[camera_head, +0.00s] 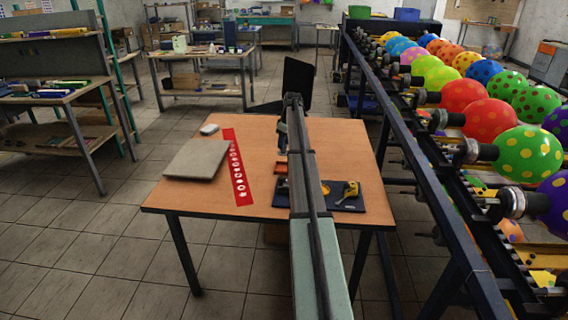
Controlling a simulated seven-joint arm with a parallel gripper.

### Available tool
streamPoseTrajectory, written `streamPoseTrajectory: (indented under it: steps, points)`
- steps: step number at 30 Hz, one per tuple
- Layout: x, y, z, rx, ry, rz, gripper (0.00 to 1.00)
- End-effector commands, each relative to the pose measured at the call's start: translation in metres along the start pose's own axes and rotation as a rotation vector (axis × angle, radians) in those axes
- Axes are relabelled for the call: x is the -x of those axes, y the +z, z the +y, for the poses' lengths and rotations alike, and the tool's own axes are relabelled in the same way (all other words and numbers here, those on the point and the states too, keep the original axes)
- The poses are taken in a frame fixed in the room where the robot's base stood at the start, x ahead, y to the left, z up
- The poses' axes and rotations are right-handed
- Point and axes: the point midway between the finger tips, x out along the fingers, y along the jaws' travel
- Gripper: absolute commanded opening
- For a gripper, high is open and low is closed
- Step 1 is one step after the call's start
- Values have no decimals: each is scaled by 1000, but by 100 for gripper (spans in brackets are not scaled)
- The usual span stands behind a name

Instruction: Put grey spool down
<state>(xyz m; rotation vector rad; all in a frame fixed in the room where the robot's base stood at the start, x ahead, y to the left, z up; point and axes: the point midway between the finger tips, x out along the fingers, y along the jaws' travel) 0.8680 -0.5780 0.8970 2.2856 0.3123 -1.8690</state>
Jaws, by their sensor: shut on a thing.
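My arm reaches from the bottom of the view up over the wooden table (235,145). My gripper (282,140) hangs at the far end of the arm, over the table's back half. It is small and dark in this view, and the arm hides most of it. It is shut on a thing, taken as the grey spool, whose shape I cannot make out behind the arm. I cannot tell how far it is above the table.
On the table lie a grey flat slab (196,159), a small pale object (209,129), a red strip with white marks (237,168) and a dark mat (346,205) with a yellow tool (350,189). A black chair (298,78) stands behind. A balloon rack (430,165) is on the right.

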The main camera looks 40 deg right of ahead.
Motion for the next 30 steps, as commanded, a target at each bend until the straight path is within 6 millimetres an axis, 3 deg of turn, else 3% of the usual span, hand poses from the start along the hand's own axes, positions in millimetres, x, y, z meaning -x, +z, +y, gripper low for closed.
streamPoseTrajectory:
  steps: [6, 20, 30]
  points:
    - [-35, 8, -1, 1, -1, -1, 19]
    - [-80, 17, 0, 1, -1, 0, 19]
    - [-84, 17, 0, 1, 0, 0, 19]
